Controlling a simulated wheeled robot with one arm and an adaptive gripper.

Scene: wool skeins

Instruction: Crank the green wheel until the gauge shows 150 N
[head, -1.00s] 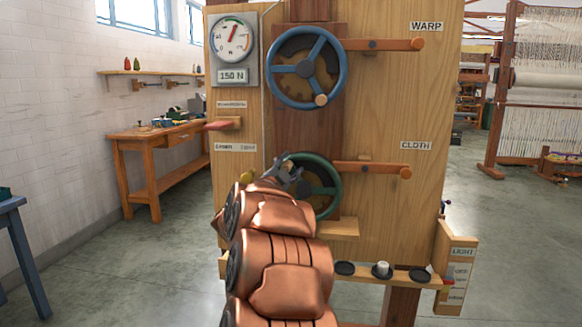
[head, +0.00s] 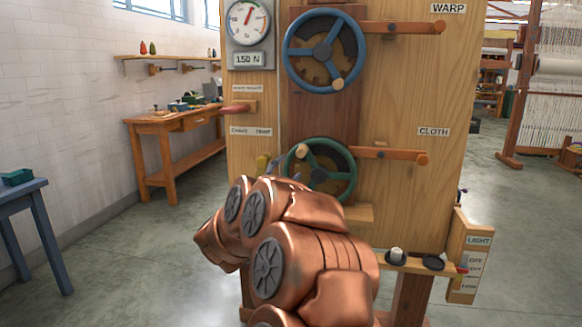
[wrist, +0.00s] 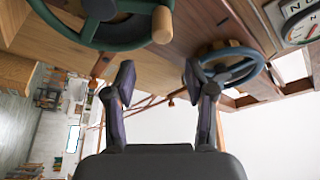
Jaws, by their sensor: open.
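The green wheel (head: 349,187) is on the wooden board, below the blue wheel. Its pale wooden crank knob (head: 302,151) is at the upper left of the rim. The wheel (wrist: 133,42) and knob (wrist: 162,24) also show at the top of the wrist view. The gauge (head: 247,20) is at the board's upper left, its needle pointing up and slightly right; the plate (head: 248,60) under it reads 150 N. My gripper (wrist: 160,78) is open and empty, its fingers apart from the knob. In the head view my arm mostly hides it.
The blue wheel (head: 352,50) is above, near the WARP label. A wooden bar with an orange end (head: 422,159) sticks out right of the green wheel. A small shelf (head: 440,270) holds dark discs at lower right. A workbench (head: 150,125) stands at left; open floor lies between.

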